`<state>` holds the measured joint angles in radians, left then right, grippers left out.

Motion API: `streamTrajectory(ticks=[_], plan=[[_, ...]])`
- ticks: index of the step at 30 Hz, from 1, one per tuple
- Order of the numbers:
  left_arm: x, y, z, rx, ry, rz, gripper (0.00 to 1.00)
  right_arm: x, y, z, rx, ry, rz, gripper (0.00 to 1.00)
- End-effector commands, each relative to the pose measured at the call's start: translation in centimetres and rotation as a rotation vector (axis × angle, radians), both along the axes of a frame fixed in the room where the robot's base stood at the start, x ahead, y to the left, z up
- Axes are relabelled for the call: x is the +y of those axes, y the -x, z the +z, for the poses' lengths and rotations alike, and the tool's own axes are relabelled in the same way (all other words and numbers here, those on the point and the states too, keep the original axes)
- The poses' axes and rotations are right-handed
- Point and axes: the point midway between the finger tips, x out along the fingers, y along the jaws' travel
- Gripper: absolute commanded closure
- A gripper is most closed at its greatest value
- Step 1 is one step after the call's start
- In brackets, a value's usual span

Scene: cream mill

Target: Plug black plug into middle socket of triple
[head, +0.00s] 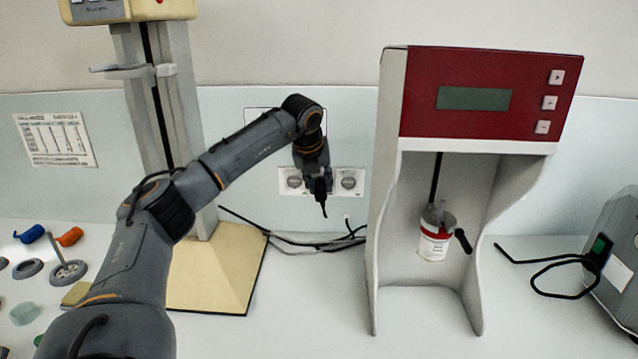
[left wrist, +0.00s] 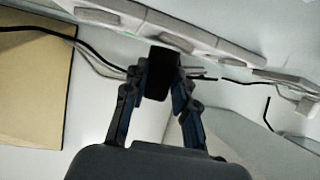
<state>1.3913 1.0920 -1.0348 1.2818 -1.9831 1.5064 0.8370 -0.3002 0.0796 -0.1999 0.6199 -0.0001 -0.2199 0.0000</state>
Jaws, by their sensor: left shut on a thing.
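The white triple socket (head: 284,190) is on the back wall, with its left and right outlets visible in the head view. My left gripper (head: 318,186) is in front of it and hides the middle outlet. In the left wrist view my left gripper (left wrist: 160,90) is shut on the black plug (left wrist: 158,68), one finger on each side. The plug's far end is at the edge of the pale socket strip (left wrist: 205,42) in that view. I cannot tell whether it touches the socket or sits in it. My right gripper is not in view.
A red and grey mixer (head: 390,190) with a cup (head: 433,246) stands right of the socket. A stand with a cream base (head: 210,275) is at left. Dark cables (head: 300,241) lie along the wall. The counter between stand and mixer is clear in front.

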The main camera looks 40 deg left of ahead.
Motion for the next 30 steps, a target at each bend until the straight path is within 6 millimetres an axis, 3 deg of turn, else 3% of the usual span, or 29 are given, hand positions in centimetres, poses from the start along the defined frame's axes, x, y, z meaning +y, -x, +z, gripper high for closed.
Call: streamTrajectory(ticks=[30], plan=[[1.0,-1.2,0.1,0.0,0.0,0.001,1.0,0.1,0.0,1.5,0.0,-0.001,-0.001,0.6]])
